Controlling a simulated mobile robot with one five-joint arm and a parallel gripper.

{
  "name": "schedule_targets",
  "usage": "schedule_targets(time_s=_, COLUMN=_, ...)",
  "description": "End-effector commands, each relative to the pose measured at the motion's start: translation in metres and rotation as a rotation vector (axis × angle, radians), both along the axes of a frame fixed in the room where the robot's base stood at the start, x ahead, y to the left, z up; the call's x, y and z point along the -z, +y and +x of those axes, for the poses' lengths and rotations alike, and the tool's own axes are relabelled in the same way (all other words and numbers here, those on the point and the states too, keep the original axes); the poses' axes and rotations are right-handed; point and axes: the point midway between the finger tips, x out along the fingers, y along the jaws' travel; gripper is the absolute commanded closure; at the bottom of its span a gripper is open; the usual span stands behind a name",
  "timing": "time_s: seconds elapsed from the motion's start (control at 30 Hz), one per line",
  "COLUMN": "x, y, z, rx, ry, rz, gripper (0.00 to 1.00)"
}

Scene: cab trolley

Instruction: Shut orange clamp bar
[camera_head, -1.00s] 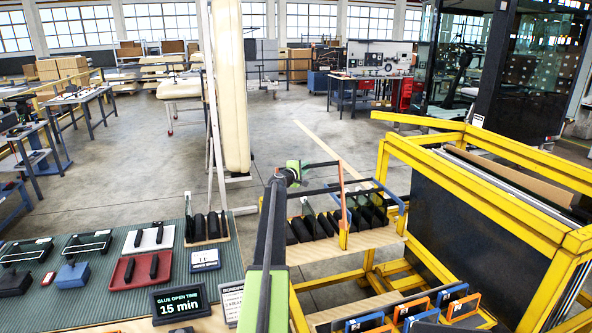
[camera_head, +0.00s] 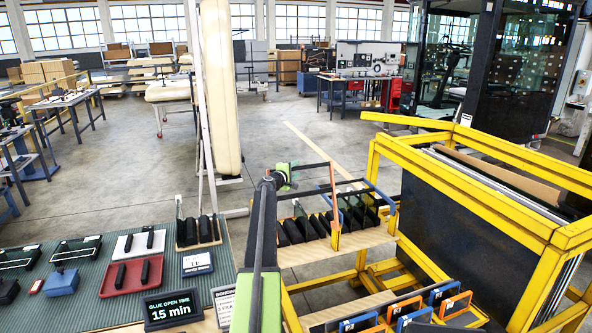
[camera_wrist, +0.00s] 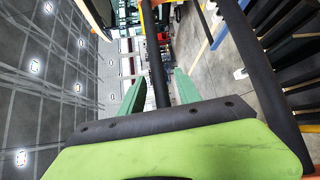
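The orange clamp bar (camera_head: 335,203) stands raised over a wooden rack (camera_head: 352,242) with black-padded slots. One orange side arm shows, with a dark crossbar (camera_head: 309,167) running left from its top. My gripper (camera_head: 287,176), with green fingers, is at the left end of that crossbar. In the wrist view my gripper (camera_wrist: 158,95) has its two fingers apart, with a dark bar (camera_wrist: 156,55) running between them and gaps on both sides. The far orange arm is hidden in the head view.
A blue clamp bar (camera_head: 383,196) stands at the rack's right. A yellow frame cart (camera_head: 447,158) stands right of it. At left, a ribbed green table (camera_head: 92,285) holds trays, tools and a glue-time sign (camera_head: 168,309). Open floor lies behind.

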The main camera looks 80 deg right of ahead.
Motion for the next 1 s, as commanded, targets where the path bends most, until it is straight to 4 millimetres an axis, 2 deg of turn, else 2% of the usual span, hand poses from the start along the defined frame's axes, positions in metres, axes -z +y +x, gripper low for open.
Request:
schedule_targets(time_s=0.3, x=-0.011, y=0.088, z=0.023, rx=-0.003, ry=0.0, rz=0.0, gripper=0.6)
schedule_targets(time_s=0.5, x=-0.016, y=0.134, z=0.036, rx=-0.003, ry=0.001, rz=0.0, gripper=0.6)
schedule_targets(time_s=0.7, x=-0.018, y=0.154, z=0.042, rx=-0.001, ry=0.001, rz=0.0, gripper=0.6)
schedule_targets(time_s=1.0, x=-0.018, y=0.156, z=0.044, rx=-0.001, ry=0.0, rz=0.0, gripper=0.62)
